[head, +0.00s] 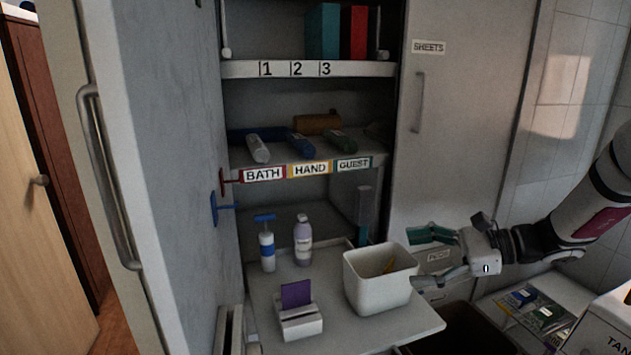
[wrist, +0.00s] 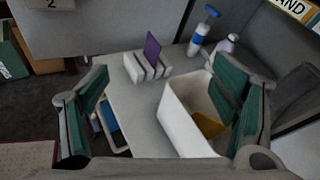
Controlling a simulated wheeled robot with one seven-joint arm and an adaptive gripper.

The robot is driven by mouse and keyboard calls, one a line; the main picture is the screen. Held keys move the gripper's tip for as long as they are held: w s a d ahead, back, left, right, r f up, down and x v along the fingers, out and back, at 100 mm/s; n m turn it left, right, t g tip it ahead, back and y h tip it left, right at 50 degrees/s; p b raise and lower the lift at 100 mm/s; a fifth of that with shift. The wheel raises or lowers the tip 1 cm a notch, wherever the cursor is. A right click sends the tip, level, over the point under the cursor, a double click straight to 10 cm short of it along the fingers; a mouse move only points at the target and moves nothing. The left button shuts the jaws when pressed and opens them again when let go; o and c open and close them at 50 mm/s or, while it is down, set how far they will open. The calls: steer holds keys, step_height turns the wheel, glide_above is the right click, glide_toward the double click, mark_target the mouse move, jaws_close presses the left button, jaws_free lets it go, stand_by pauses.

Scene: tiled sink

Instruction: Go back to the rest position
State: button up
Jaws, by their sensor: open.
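My gripper (head: 421,257) is at the right in the head view, just right of the white bin, with its jaws apart and nothing between them. In the wrist view my gripper (wrist: 160,115) shows its two green-padded fingers spread wide, over the pull-out shelf (head: 375,336). The white bin (head: 376,287) stands upright on this shelf; a yellow-brown item (wrist: 207,125) lies inside it. In the wrist view the right finger overlaps the view of the bin (wrist: 183,124). I cannot tell whether they touch.
A white holder (head: 300,325) with a purple card, a blue-topped bottle (head: 267,250) and a lilac bottle (head: 303,240) share the shelf. The open cabinet door (head: 165,180) stands at left. A closed door (head: 455,130) labelled SHEETS is behind my arm. A white surface (head: 545,310) with packets lies lower right.

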steer(key=s+a+r+n+g+h, duration=0.3)
steer(key=s+a+n, duration=0.2)
steer(key=s, duration=0.3)
steer(key=s+d+r+n+t+h, duration=0.1)
steer(key=s+d+n+h, duration=0.1)
steer(key=s+n+h, duration=0.3)
steer(key=s+d+r+n+t+h, duration=0.1)
steer(key=s+n+h, duration=0.4)
steer(key=s, duration=0.9)
steer(key=r+n+t, duration=0.1)
steer(key=n, duration=0.2)
steer(key=shift+s+d+r+h, duration=0.15)
steer(key=shift+d+r+h, duration=0.15)
steer(key=shift+d+h, duration=0.1)
steer(key=shift+c, duration=0.5)
